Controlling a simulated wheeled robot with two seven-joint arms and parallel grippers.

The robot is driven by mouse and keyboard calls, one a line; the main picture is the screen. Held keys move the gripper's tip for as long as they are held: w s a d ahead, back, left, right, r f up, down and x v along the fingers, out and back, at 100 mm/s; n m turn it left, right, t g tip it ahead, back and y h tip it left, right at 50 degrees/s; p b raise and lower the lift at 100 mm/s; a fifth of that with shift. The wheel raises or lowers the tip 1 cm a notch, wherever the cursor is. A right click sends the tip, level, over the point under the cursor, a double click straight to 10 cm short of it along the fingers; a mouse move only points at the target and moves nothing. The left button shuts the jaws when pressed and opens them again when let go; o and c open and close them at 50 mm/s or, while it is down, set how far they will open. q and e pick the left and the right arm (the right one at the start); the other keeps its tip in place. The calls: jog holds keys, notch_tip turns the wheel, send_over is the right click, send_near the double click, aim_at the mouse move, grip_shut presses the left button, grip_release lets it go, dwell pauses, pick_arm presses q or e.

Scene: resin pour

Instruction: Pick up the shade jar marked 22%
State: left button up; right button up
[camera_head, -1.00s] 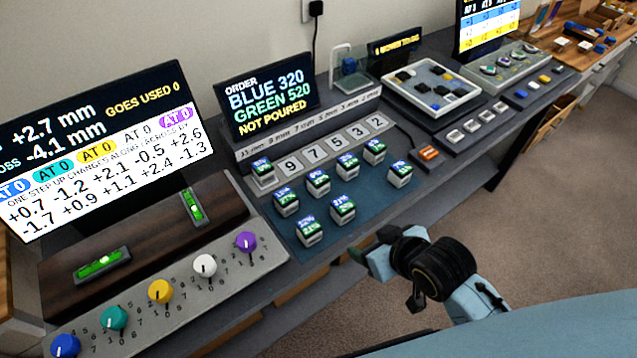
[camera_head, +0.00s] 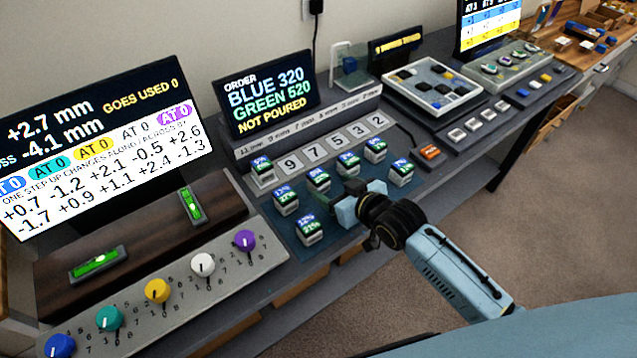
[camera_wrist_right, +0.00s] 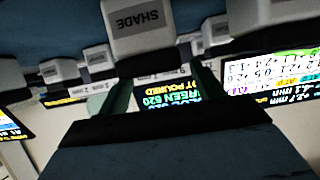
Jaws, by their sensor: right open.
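Several small white shade jars with blue-and-green percent labels stand on the blue mat (camera_head: 335,241). The front-left jar (camera_head: 310,231) has a label that seems to end in 21% or 22%, but is too small to read surely. Other jars stand behind it, such as one at the left (camera_head: 285,203) and one at the right (camera_head: 400,174). My right gripper (camera_head: 338,198) is open over the mat and hides most of one jar to the right of the front-left one. In the right wrist view a jar marked SHADE (camera_wrist_right: 140,28) shows just ahead of the open fingers (camera_wrist_right: 162,85). My left gripper is out of view.
A grey strip of numbered slots (camera_head: 330,150) lies behind the jars, with the order screen (camera_head: 268,98) above. A panel with coloured knobs (camera_head: 185,290) is at the left. An orange button (camera_head: 430,153) and a parts tray (camera_head: 433,88) are at the right.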

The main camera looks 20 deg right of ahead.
aim_at(322, 178)
jog(key=shift+r+b+x, duration=0.25)
jog(key=shift+x, duration=1.1)
jog(key=shift+r+b+x, duration=0.2)
jog(key=shift+b+x, duration=0.05)
jog(key=shift+x, duration=1.15)
jog(key=shift+w+a, duration=0.1)
jog(key=shift+w, duration=0.1)
jog(key=c, duration=1.2)
